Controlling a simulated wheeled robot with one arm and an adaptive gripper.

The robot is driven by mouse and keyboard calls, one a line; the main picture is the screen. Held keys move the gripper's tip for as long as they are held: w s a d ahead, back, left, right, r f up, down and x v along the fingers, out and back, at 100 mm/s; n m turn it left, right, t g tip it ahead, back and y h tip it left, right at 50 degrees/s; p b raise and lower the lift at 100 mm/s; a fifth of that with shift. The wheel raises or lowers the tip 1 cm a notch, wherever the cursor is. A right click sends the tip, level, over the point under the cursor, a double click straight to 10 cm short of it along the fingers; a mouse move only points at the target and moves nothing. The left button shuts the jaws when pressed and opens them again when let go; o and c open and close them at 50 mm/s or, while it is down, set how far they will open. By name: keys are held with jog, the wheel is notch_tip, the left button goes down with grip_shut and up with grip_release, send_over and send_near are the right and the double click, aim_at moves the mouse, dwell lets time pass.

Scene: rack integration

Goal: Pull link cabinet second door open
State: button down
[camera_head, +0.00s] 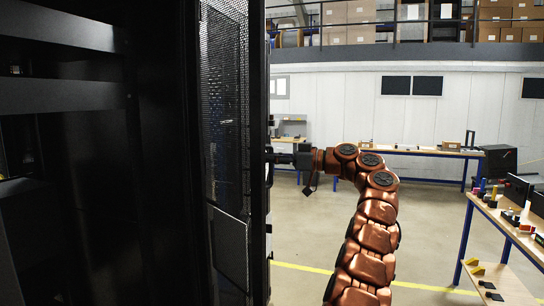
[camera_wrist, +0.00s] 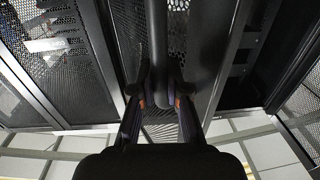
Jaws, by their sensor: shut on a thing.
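A tall black cabinet door (camera_head: 224,95) with perforated mesh stands left of centre in the head view, seen at a steep angle. My gripper (camera_head: 274,157) reaches it from the right, at the door's outer side. In the wrist view my gripper (camera_wrist: 159,97) has one finger on each side of a dark vertical bar handle (camera_wrist: 157,35) and is shut on it. The handle itself is mostly hidden by the door edge and fingers in the head view. The dark cabinet interior (camera_head: 75,115) shows to the left of the door.
Workbenches stand at the back (camera_head: 440,153) and at the right (camera_head: 520,240), the right one with small parts on it. Open floor (camera_head: 440,230) lies right of the door, with a yellow line. Another mesh panel (camera_wrist: 55,60) is at the left in the wrist view.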

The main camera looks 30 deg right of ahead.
jog(key=shift+d, duration=0.1)
dwell(0.5)
jog(key=c, duration=1.2)
grip_release()
jog(key=shift+w, duration=0.1)
jog(key=shift+o, duration=0.2)
jog(key=shift+d, duration=0.1)
jog(key=v, duration=1.1)
jog(key=shift+s+d, duration=0.25)
jog(key=shift+s, duration=0.1)
